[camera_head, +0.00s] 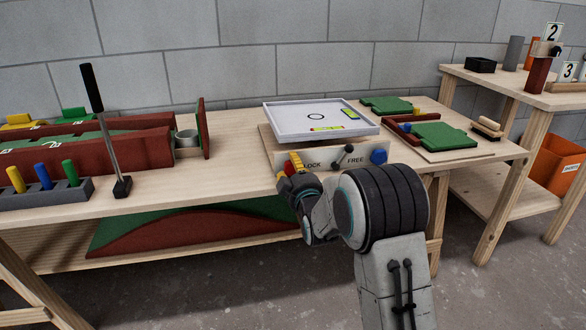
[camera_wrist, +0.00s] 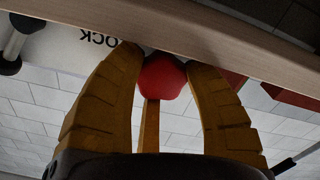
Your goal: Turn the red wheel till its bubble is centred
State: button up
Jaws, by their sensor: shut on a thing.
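A grey-rimmed white tray (camera_head: 290,121) sits above the panel. It carries one yellow-green vial at the front (camera_head: 327,128) and another at the right (camera_head: 350,113). The bubbles are too small to read. A blue wheel (camera_head: 379,156) is on the panel's right.
A black lever (camera_head: 345,150) stands between the words LOCK and FREE. Green boards (camera_head: 444,135) and a brush (camera_head: 487,127) lie right of the tray. A tall black-handled rod (camera_head: 103,130) and a peg block (camera_head: 75,190) stand left. Bare tabletop lies between.

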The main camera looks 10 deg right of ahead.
jog(key=shift+a+r+n, duration=0.25)
jog(key=shift+r+n, duration=0.1)
jog(key=shift+n, duration=0.35)
jog(key=o, duration=0.8)
jog(key=shift+a, duration=0.1)
jog(key=o, duration=0.3)
jog(key=shift+f, duration=0.1)
jog(key=shift+o, duration=0.2)
jog(key=shift+f, duration=0.1)
